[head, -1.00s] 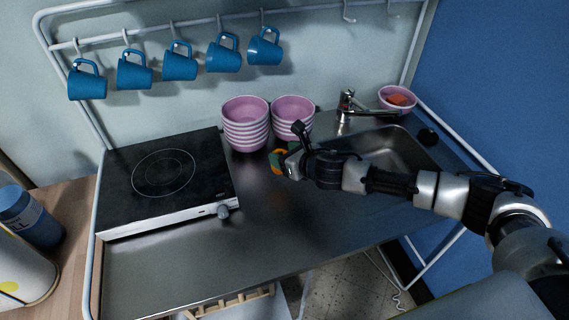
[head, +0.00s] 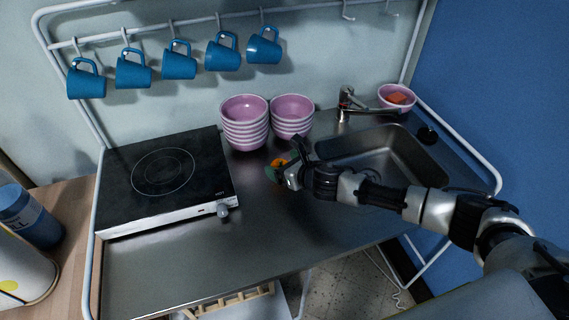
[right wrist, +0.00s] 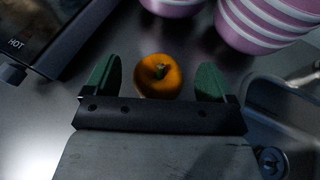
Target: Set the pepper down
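An orange pepper (head: 279,162) with a green stem is on or just above the steel counter, in front of the pink bowls. Whether it touches the counter is hard to tell. In the right wrist view the pepper (right wrist: 161,75) sits between and slightly beyond my right gripper's green fingertips (right wrist: 155,80), with a clear gap on both sides. My right gripper (head: 280,172) is open and close to the pepper, partly covering it in the head view. My left gripper is not in view.
Two stacks of pink striped bowls (head: 245,124) (head: 291,118) stand behind the pepper. A black hob (head: 165,180) is on the left and the sink (head: 400,150) on the right. Blue mugs (head: 180,64) hang above. The front counter (head: 170,270) is clear.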

